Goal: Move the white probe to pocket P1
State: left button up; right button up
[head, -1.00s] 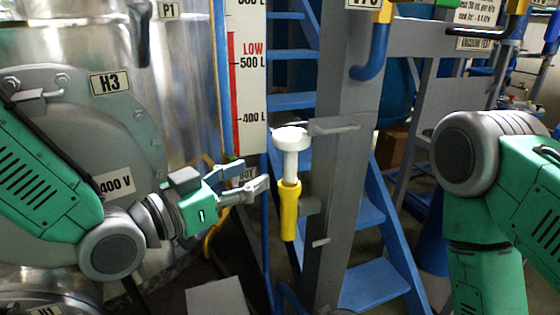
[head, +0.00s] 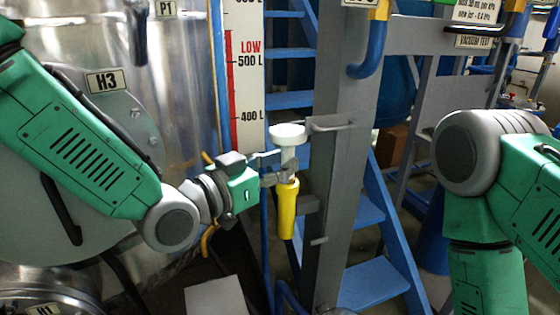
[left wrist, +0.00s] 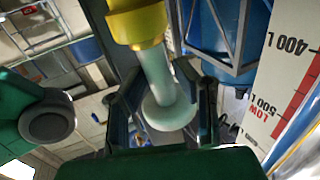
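The white probe has a round white cap (head: 288,136), a white shaft and a yellow lower sleeve (head: 287,209). It stands upright beside the grey post. My left gripper (head: 283,167) is at the shaft, below the cap and just above the yellow sleeve. In the left wrist view the shaft (left wrist: 160,76) lies between the two fingers (left wrist: 163,92), with gaps on both sides; the gripper looks open around it. A P1 label (head: 165,9) is on the shiny tank at upper left; the pocket itself is not clearly seen. My right gripper is out of view.
The grey post (head: 343,190) with a small bracket (head: 331,124) stands right behind the probe. A level scale (head: 249,75) and blue stairs (head: 372,283) are close by. The H3 cover (head: 104,83) on the tank is near my left arm.

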aim_at(285, 148)
pick_arm(q)
jog(key=shift+d, duration=0.55)
jog(key=c, duration=0.3)
jog(key=shift+d, duration=0.45)
grip_shut()
jog(key=shift+a+f, duration=0.1)
jog(key=shift+a, duration=0.55)
jog(key=shift+d+r+p, duration=0.2)
jog(key=shift+r+p, duration=0.4)
jog(key=shift+r, duration=0.3)
jog(key=shift+a+r+p, duration=0.1)
jog(key=shift+r+p, duration=0.4)
jog(key=shift+r, duration=0.15)
jog(key=shift+r+p, duration=0.8)
jog(key=shift+r, duration=0.25)
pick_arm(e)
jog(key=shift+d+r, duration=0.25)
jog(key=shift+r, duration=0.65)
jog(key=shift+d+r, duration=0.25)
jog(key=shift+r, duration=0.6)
pick_arm(q)
jog(key=shift+r, duration=0.1)
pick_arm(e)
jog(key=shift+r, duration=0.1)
